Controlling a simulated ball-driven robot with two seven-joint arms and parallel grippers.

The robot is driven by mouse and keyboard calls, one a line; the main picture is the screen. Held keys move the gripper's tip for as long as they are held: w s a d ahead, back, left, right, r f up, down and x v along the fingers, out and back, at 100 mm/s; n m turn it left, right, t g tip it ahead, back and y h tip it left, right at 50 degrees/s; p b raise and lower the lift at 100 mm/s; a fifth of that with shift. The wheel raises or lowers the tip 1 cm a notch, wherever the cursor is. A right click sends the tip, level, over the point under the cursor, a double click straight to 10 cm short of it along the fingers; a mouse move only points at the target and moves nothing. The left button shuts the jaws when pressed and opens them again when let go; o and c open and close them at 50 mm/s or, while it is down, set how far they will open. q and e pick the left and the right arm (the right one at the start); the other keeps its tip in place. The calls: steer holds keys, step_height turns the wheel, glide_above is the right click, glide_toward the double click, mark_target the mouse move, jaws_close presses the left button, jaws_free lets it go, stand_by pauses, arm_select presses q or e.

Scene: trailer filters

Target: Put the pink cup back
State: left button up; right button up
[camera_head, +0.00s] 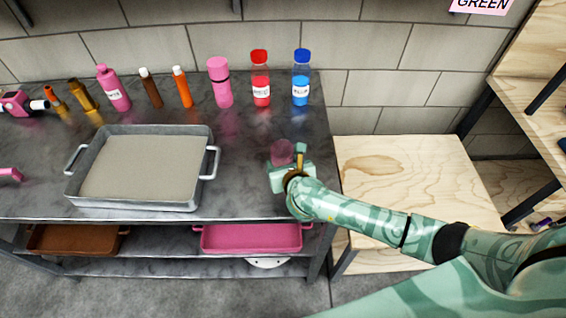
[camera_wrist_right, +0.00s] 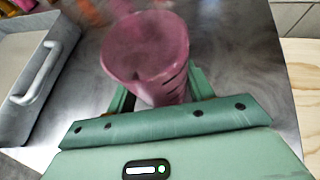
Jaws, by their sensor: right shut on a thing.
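The pink cup (camera_head: 283,152) is at the right end of the metal table, to the right of the grey tray. My right gripper (camera_head: 282,165) is shut on it. In the right wrist view the pink cup (camera_wrist_right: 147,50) stands between the fingers of my right gripper (camera_wrist_right: 158,98), its open rim facing the camera. The cup's lower part is hidden by the gripper, and I cannot tell whether it touches the table. My left gripper is not in view.
A grey tray (camera_head: 73,187) with two handles sits left of the cup. Several bottles, including a red one (camera_head: 261,82) and a blue one (camera_head: 301,80), line the back. A lower shelf holds a pink tray (camera_head: 250,238). A lower wooden surface (camera_head: 400,175) stands to the right.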

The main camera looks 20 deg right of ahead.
steer(key=o, duration=1)
steer(key=shift+s+r+p, duration=0.25)
steer(key=shift+r+p, duration=0.1)
steer(key=shift+p, duration=0.05)
steer(key=p+v, duration=0.3)
steer(key=v, duration=0.8)
steer(key=shift+s+r, duration=0.1)
steer(key=shift+s, duration=0.1)
